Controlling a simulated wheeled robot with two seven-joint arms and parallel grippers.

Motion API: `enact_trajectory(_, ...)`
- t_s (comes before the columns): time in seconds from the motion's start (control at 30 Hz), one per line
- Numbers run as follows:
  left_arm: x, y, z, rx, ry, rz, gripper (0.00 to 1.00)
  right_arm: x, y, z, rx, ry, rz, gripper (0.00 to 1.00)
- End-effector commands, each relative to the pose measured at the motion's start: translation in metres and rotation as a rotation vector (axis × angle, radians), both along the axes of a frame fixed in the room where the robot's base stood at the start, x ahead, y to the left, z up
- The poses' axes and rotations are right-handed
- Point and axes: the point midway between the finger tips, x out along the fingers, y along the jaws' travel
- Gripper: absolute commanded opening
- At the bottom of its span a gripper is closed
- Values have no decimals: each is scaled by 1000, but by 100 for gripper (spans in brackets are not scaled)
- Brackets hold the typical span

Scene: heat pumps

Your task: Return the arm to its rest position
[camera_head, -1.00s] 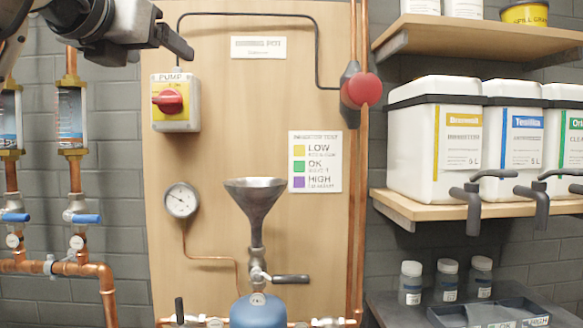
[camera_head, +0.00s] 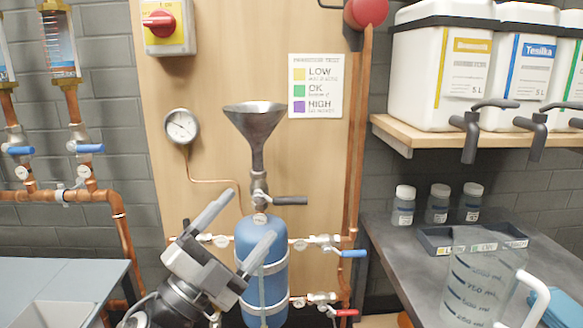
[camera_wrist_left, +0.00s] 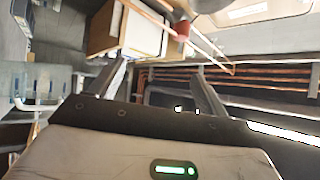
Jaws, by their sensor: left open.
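My left gripper (camera_head: 238,232) is in the lower middle of the head view, in front of the blue tank (camera_head: 262,262). Its two fingers are spread apart and nothing is between them. One finger overlaps the tank in the picture; I cannot tell whether it touches. In the left wrist view the open fingers (camera_wrist_left: 160,82) point toward pipes and the wooden panel. My right gripper does not show in either view.
A metal funnel (camera_head: 256,120) stands above the tank, with a gauge (camera_head: 182,126) beside it. Copper pipes with blue-handled valves (camera_head: 88,148) run at left. A measuring jug (camera_head: 480,285) and small bottles (camera_head: 438,203) stand on the right bench. White canisters (camera_head: 440,65) sit on a shelf.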

Motion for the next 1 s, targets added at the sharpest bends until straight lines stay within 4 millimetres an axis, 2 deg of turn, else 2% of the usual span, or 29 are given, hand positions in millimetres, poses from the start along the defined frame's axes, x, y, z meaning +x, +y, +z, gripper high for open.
enact_trajectory(0.03, -4, 13, -32, -100, 152, 33, 76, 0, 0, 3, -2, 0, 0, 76)
enact_trajectory(0.17, -25, 44, -121, -330, 549, 137, 76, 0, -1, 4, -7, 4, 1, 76)
enact_trajectory(0.2, -36, 51, -149, -388, 667, 169, 76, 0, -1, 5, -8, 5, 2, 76)
enact_trajectory(0.3, -73, 63, -213, -508, 947, 240, 76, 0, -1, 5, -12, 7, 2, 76)
enact_trajectory(0.43, -127, 68, -273, -617, 1243, 309, 76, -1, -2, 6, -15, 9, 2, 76)
enact_trajectory(0.53, -161, 67, -300, -668, 1398, 339, 76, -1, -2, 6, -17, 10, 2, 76)
enact_trajectory(0.67, -186, 66, -316, -702, 1504, 357, 76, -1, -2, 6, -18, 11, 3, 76)
enact_trajectory(1.0, -191, 65, -320, -707, 1526, 359, 76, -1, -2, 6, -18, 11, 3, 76)
